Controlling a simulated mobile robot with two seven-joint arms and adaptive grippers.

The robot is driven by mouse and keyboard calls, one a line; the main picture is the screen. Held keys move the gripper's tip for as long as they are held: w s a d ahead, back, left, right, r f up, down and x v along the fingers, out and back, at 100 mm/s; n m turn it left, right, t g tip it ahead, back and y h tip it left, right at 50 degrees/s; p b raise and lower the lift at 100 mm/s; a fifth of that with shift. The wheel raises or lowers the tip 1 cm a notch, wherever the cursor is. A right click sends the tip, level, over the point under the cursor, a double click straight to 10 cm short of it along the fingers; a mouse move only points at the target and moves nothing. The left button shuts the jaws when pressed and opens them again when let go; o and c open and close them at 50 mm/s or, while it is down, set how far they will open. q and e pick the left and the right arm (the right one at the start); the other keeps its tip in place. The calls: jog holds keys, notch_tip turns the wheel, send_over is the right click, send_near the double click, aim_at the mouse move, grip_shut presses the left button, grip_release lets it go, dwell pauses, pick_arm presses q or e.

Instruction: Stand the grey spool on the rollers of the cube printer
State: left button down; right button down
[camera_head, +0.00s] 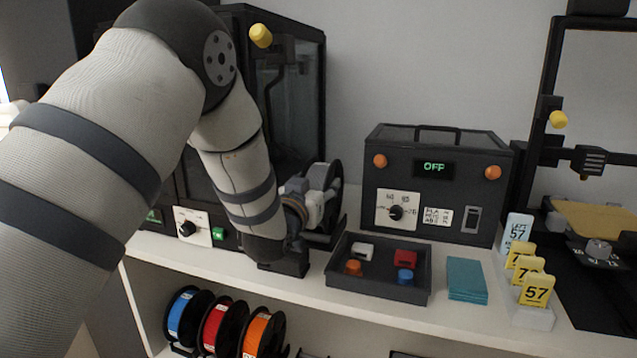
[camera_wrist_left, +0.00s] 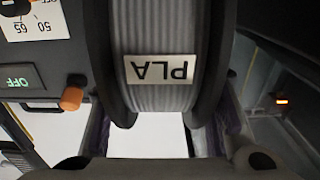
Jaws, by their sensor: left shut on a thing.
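The grey spool (camera_head: 334,181) has black flanges and grey filament. It stands upright at the right front corner of the dark enclosed cube printer (camera_head: 300,100). My left gripper (camera_head: 312,203) is shut on it. In the left wrist view the spool (camera_wrist_left: 165,40) fills the middle, with a white PLA label on its winding. A low black base (camera_head: 285,263) shows below my wrist. The rollers are hidden behind my arm and the spool, so I cannot tell whether the spool touches them. My right gripper is not in view.
A dark tray (camera_head: 378,289) with small coloured parts lies just right of the spool. Behind it stands a dark dryer box (camera_head: 437,180) reading OFF. Teal cards (camera_head: 467,280) and yellow number tags (camera_head: 535,290) are farther right. Coloured spools (camera_head: 222,325) sit on the lower shelf.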

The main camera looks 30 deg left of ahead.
pick_arm(q)
jog(key=c, duration=0.7)
grip_release()
jog(key=shift+r, duration=0.1)
jog(key=shift+c, duration=0.2)
jog(key=v, duration=1.2)
